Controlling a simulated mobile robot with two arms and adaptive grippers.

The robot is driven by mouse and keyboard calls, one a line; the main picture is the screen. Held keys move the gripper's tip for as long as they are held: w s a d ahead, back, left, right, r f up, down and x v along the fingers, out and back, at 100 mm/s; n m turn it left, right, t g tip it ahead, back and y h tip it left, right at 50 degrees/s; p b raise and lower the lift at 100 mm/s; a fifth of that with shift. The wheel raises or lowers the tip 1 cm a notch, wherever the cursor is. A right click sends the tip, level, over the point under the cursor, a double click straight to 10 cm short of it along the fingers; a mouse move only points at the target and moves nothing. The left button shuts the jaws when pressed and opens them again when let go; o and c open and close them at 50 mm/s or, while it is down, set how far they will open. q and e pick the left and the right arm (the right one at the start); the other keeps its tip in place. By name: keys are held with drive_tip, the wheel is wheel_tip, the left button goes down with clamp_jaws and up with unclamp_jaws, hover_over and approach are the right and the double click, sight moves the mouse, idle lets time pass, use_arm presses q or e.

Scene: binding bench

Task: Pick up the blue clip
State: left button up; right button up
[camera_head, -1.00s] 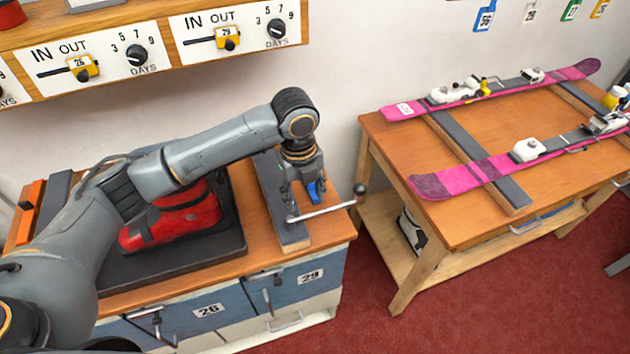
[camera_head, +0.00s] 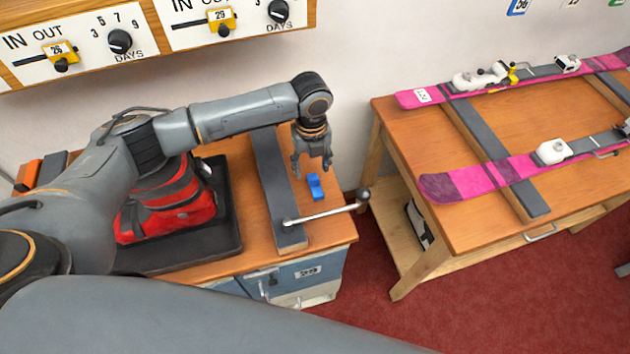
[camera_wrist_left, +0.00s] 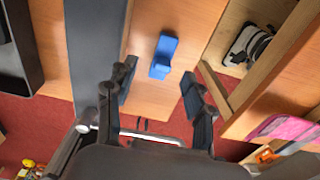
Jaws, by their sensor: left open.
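The blue clip (camera_head: 315,187) lies on the wooden bench top, right of the dark grey bar and near the bench's right edge. It also shows in the left wrist view (camera_wrist_left: 163,56), ahead of and between the open fingers. My left gripper (camera_head: 312,170) is open and empty, pointing down just above and behind the clip in the head view. Its fingers also show in the left wrist view (camera_wrist_left: 158,90), apart from the clip. My right gripper is not in view; a grey arm link of mine crosses the bottom of the head view.
A dark grey bar (camera_head: 270,165) with a metal lever (camera_head: 325,213) ending in a ball knob lies close to the clip. A red boot (camera_head: 175,205) stands on a black tray (camera_head: 228,235) to the left. A second table (camera_head: 480,210) with pink skis stands at right, across a gap.

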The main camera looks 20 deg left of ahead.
sight(315, 179)
use_arm(q)
drive_tip(key=shift+s+d+f+p, duration=0.1)
drive_tip(key=shift+d+f+p, duration=0.1)
drive_tip(key=shift+f+p, duration=0.35)
drive_tip(key=shift+d+f+p, duration=0.15)
drive_tip(key=shift+f+p, duration=0.15)
drive_tip(key=shift+f, duration=0.3)
wheel_tip(315, 179, down, 2)
drive_tip(key=shift+d+f+p, duration=0.1)
drive_tip(key=shift+f+p, duration=0.05)
drive_tip(key=shift+p, duration=0.15)
drive_tip(key=shift+f, duration=0.55)
drive_tip(key=shift+c, duration=0.2)
clamp_jaws()
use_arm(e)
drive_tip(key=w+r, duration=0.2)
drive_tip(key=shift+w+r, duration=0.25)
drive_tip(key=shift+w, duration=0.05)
